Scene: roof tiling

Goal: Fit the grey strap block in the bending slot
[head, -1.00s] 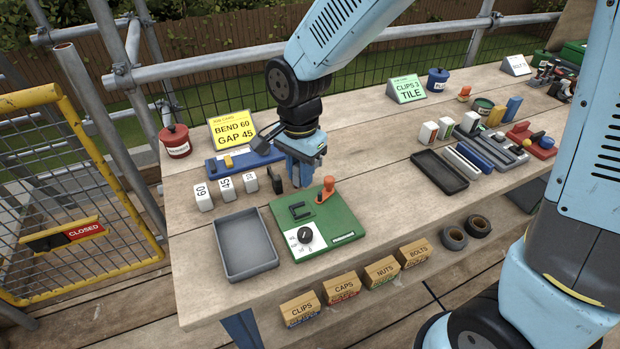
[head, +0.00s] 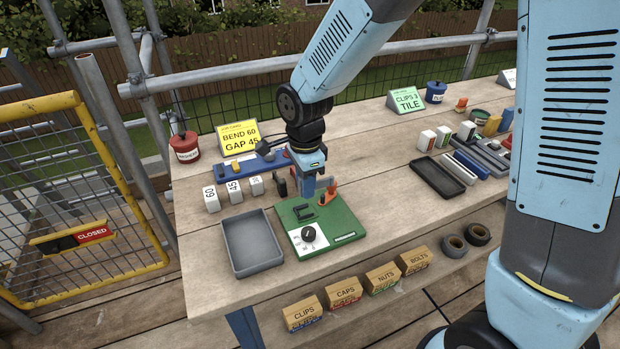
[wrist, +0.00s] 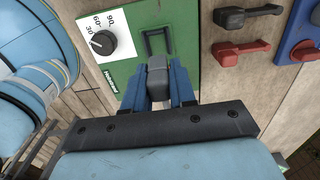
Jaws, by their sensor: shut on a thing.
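The grey strap block (wrist: 157,76) is between the two blue fingers of my gripper (wrist: 158,92) in the wrist view. The fingers are shut on its sides. In the head view my gripper (head: 309,190) points down over the far part of the green bending board (head: 345,222), and the block cannot be made out there. The dark U-shaped slot (wrist: 147,43) lies just beyond the block in the wrist view. It also shows on the board in the head view (head: 301,213), in front of my gripper. Any contact between block and board is hidden.
A grey tray (head: 252,245) and white numbered blocks (head: 234,192) stand left. Bare bench lies to the right.

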